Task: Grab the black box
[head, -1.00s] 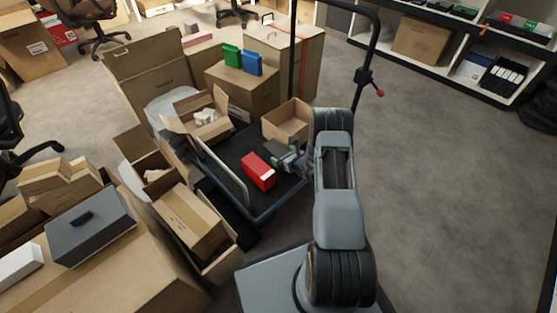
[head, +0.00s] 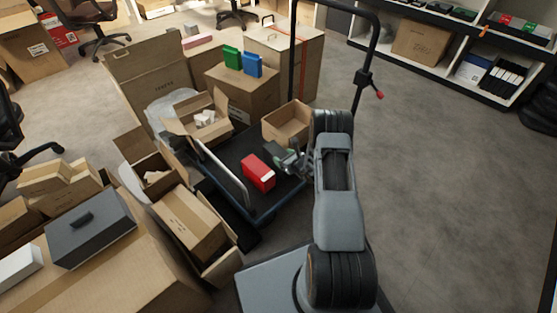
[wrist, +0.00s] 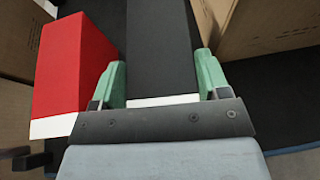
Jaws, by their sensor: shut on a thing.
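The black box (wrist: 160,45), with a white band at its near end, stands between the two green fingers of my gripper (wrist: 160,78) in the wrist view. The fingers touch its left and right sides and are shut on it. In the head view my gripper (head: 283,156) is over the cart's black deck (head: 232,158), where the box is hard to tell from the deck. A red box (head: 258,172) with a white end stands just left of my gripper. It also shows in the wrist view (wrist: 72,65), close to the left finger.
An open carton (head: 288,124) stands on the cart beyond my gripper, and another (head: 203,118) to its left. A carton (head: 243,95) carries a green box (head: 232,57) and a blue box (head: 253,64). More cartons crowd the left. The floor (head: 450,190) at right is clear.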

